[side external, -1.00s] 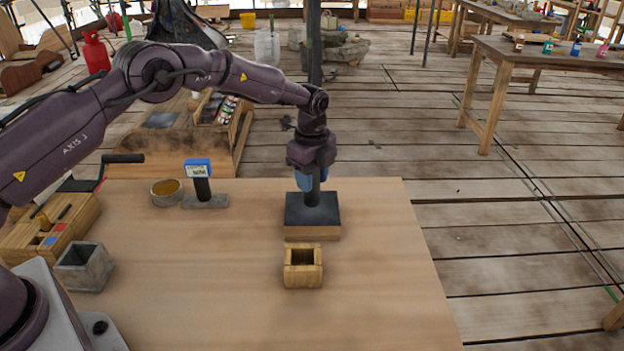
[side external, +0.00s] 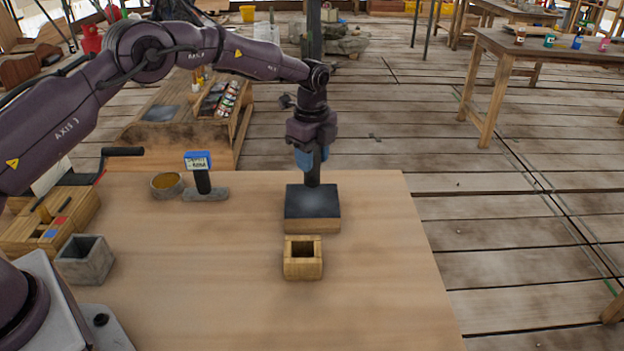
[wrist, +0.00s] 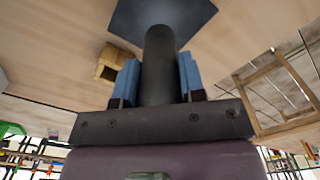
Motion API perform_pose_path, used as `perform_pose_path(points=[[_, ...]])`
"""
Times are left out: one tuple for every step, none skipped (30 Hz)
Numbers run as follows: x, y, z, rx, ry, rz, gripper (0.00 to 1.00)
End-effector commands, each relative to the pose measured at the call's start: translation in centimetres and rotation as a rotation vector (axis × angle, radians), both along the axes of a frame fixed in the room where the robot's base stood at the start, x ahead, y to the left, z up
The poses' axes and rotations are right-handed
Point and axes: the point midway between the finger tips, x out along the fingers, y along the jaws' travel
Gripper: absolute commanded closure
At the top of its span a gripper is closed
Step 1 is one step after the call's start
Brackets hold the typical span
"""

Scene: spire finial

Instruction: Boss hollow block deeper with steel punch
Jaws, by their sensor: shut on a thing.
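My gripper (side external: 312,158), with blue fingertips, is shut on a dark grey cylinder, the steel punch (wrist: 159,65). The punch points down in the side view, its lower end (side external: 313,178) seeming to hang just above a black pad (side external: 312,201) on a wooden base. A square wooden hollow block (side external: 303,258), open on top, stands on the table in front of the pad. The wrist view also shows the wooden hollow block (wrist: 112,66), left of the fingers. A grey hollow block (side external: 85,260) stands at the table's left. Which block the task means is unclear.
A small stand with a blue display (side external: 198,162) and a round tin (side external: 166,185) stand at the back left of the table (side external: 200,280). A wooden organiser box (side external: 50,222) is at the left edge. The table's middle and front are clear.

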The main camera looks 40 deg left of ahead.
Motion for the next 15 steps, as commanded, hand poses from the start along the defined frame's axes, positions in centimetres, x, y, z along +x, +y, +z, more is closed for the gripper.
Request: perform_pose_path(points=[[0.05, 0.0, -0.08, 0.0, -0.002, 0.0, 0.96], [0.05, -0.01, -0.14, 0.0, -0.002, 0.0, 0.96], [0.06, -0.01, -0.15, 0.0, -0.003, 0.0, 0.96], [0.06, -0.01, -0.13, 0.0, -0.003, 0.0, 0.96], [0.06, -0.01, -0.12, 0.0, -0.003, 0.0, 0.96], [0.06, -0.01, -0.12, 0.0, -0.003, 0.0, 0.96], [0.06, -0.01, -0.12, 0.0, -0.003, 0.0, 0.96], [0.06, -0.01, -0.12, 0.0, -0.003, 0.0, 0.96], [0.07, 0.0, -0.11, 0.0, -0.003, 0.001, 0.96], [0.06, 0.0, -0.11, 0.0, -0.003, 0.001, 0.96], [0.06, 0.0, -0.11, 0.0, -0.003, 0.001, 0.96], [0.06, 0.0, -0.12, 0.0, -0.003, 0.001, 0.96], [0.06, 0.0, -0.16, 0.0, -0.003, 0.001, 0.96], [0.06, 0.0, -0.26, 0.0, -0.002, 0.001, 0.96], [0.05, 0.0, -0.49, 0.0, -0.002, 0.001, 0.96]])
